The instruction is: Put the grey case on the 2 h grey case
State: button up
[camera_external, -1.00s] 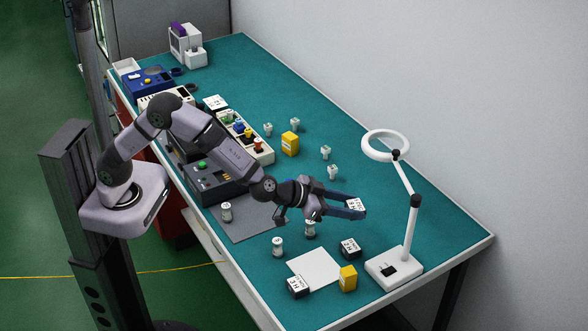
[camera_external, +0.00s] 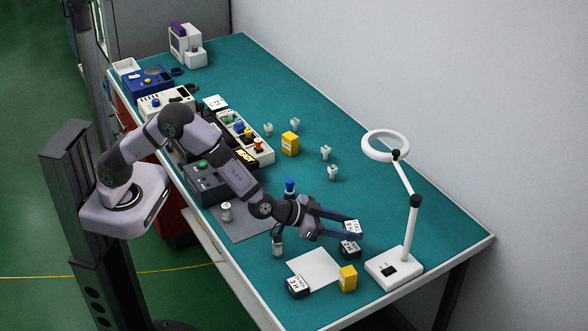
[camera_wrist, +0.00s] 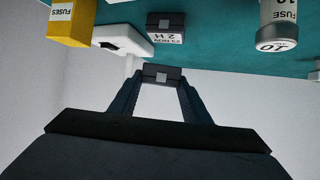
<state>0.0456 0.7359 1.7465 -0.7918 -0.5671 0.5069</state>
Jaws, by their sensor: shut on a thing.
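My gripper (camera_external: 348,229) is shut on the grey case (camera_external: 353,227), which is small and dark with a white label. In the wrist view the held grey case (camera_wrist: 162,75) spans the fingertips, clear of the table. The 2 h grey case (camera_external: 350,250) stands on the green table just below it in the outside picture. In the wrist view the 2 h grey case (camera_wrist: 165,27) shows beyond the fingertips, its label reading 2 H upside down. A gap shows between the two cases there.
The magnifier lamp (camera_external: 394,268) stands right of the 2 h case. A fuse cylinder (camera_wrist: 277,25) shows at upper right in the wrist view.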

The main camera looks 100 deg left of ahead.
aim_at(344, 246)
jog(key=shift+f, duration=2.05)
jog(key=shift+f, duration=0.2)
jog(key=o, duration=1.1)
jog(key=shift+c, duration=0.2)
jog(key=shift+r, duration=0.2)
jog(key=b+v, duration=0.2)
jog(key=v, duration=1)
